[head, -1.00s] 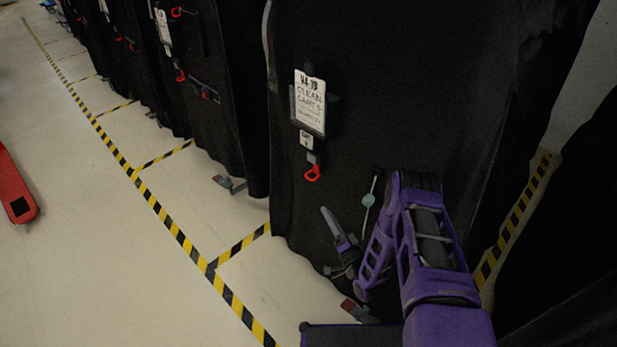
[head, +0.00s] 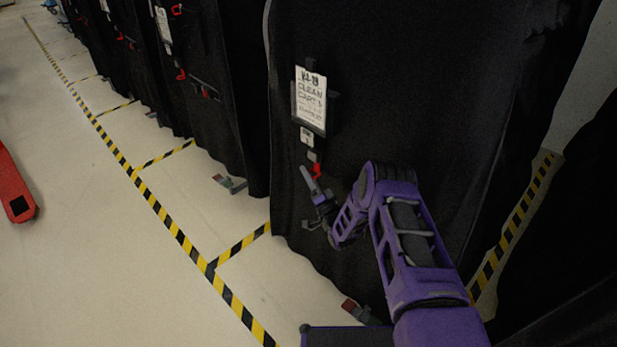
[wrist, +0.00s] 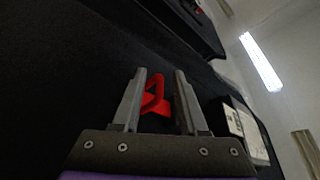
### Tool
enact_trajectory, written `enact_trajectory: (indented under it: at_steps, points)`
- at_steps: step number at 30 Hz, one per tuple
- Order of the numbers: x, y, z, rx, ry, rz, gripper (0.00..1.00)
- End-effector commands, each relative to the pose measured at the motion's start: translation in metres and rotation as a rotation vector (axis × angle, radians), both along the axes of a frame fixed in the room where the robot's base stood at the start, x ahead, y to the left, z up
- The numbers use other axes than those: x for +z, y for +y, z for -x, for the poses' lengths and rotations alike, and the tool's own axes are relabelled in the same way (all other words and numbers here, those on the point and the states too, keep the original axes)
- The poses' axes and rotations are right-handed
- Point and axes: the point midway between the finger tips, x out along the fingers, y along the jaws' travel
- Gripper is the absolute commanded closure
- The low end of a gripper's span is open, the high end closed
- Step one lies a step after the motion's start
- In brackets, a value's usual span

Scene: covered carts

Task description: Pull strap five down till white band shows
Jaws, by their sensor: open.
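The strap's red loop (head: 316,171) hangs below the tag (head: 307,137) and sign (head: 311,100) on the nearest black covered cart (head: 400,90). My gripper (head: 307,178) is just at the loop's left in the head view and partly covers it. In the wrist view the red loop (wrist: 154,97) shows between the two grey fingers of my open gripper (wrist: 158,85). I cannot tell whether a finger touches it. The strap's number is not readable, and no white band is seen.
More black covered carts with red loops (head: 181,75) stand in a row to the left. Yellow-black floor tape (head: 160,210) runs past them. A caster (head: 355,308) shows under the near cart. Open floor (head: 90,260) lies at the left.

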Motion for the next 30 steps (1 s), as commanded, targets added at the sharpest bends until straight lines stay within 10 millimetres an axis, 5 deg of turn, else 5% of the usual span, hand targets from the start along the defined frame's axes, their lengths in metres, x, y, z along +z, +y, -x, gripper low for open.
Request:
enact_trajectory:
  at_steps: [5,12,30]
  points:
    - [0.0001,0.0002,0.0001,0.0,0.0,0.0,0.58]
    - [-0.0001,0.0001,0.0004,0.001,0.0,0.0,1.0]
    - [-0.0003,0.0001,0.0006,0.001,0.0,0.0,1.0]
